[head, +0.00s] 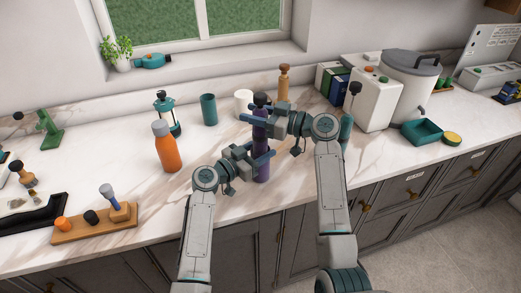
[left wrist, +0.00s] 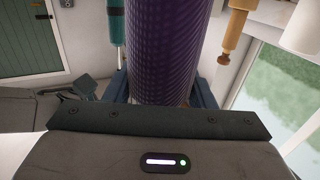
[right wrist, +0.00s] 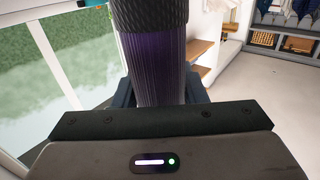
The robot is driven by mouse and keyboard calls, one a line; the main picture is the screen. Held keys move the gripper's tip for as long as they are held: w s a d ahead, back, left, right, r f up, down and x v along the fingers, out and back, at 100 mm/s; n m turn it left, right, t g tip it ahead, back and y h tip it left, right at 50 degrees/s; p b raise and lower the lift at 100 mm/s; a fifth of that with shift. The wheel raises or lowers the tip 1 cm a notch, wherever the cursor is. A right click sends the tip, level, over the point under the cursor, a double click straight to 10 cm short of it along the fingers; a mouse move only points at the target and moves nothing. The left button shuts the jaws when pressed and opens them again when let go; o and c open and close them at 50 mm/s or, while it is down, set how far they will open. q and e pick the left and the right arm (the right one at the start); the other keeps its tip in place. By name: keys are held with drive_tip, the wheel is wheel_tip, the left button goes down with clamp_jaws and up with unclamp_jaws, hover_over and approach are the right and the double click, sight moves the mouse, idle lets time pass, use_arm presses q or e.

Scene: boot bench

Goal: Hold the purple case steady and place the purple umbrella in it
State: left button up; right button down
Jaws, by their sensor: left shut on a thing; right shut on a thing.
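The purple case (head: 262,172) stands upright near the counter's front edge. My left gripper (head: 260,158) is shut around it; its textured purple wall fills the middle of the left wrist view (left wrist: 170,50). The purple umbrella (head: 260,131) is upright directly above the case and in line with it, its black handle (head: 261,99) at the top. My right gripper (head: 258,121) is shut on the umbrella just below the handle; the pleated purple cloth shows in the right wrist view (right wrist: 155,70). The case's mouth is hidden by the grippers, so I cannot tell how deep the umbrella sits.
An orange bottle (head: 166,147), a teal lantern (head: 166,112), a teal cup (head: 209,109), a white cup (head: 243,102) and a wooden mill (head: 283,84) stand behind and left.

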drive_tip(key=shift+f, duration=0.15)
drive_tip(key=c, duration=0.8)
unclamp_jaws()
drive_tip(key=v, duration=1.2)
use_arm(q)
drive_tip(key=o, duration=1)
